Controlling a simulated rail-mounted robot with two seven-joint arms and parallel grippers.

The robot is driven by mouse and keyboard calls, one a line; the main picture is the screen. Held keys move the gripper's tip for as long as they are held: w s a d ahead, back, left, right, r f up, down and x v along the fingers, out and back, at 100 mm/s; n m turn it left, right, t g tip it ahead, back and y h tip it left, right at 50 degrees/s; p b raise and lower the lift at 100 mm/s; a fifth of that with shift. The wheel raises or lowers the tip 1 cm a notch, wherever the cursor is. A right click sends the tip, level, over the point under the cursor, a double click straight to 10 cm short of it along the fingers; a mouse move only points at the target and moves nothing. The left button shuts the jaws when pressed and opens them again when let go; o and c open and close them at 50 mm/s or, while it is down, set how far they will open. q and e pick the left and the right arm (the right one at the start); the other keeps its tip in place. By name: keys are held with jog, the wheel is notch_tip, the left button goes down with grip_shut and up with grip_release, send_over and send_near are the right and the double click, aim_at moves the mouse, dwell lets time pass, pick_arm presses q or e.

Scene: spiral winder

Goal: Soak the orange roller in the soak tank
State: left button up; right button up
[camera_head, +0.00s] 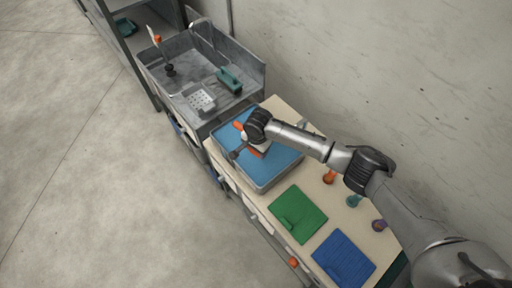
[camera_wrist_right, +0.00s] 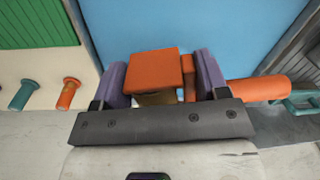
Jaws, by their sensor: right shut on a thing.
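The soak tank (camera_head: 266,189) is a grey tray holding a flat blue surface, at the near end of the sink. My right gripper (camera_head: 250,142) is over the tank. In the right wrist view its purple-grey fingers (camera_wrist_right: 160,82) are shut on the orange roller; an orange block (camera_wrist_right: 152,72) shows between them and an orange cylinder (camera_wrist_right: 258,89) sticks out to the right. In the head view the roller (camera_head: 240,127) shows in part beside the gripper, which hides the rest. I cannot tell whether it touches the blue surface. My left gripper is not in view.
A green mat (camera_head: 297,215) and a blue mat (camera_head: 343,260) lie on the bench. Orange (camera_head: 329,176), teal (camera_head: 354,200) and purple (camera_head: 378,225) pegs stand along its wall side. The grey sink (camera_head: 253,72) beyond the tank holds a green brush-like thing (camera_head: 230,80) and a perforated block (camera_head: 201,101).

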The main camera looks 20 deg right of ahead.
jog(key=shift+s+d+f, duration=0.1)
jog(key=shift+s+f, duration=0.05)
jog(key=shift+f, duration=0.3)
jog(key=shift+f+m, duration=0.3)
jog(key=shift+f, duration=0.05)
jog(key=b, duration=1.3)
send_over(256, 168)
notch_tip(256, 168, down, 10)
jog(key=shift+s+r, duration=0.15)
jog(key=shift+s+f+p, duration=0.1)
jog(key=shift+f+p, duration=0.35)
jog(key=shift+f, duration=0.75)
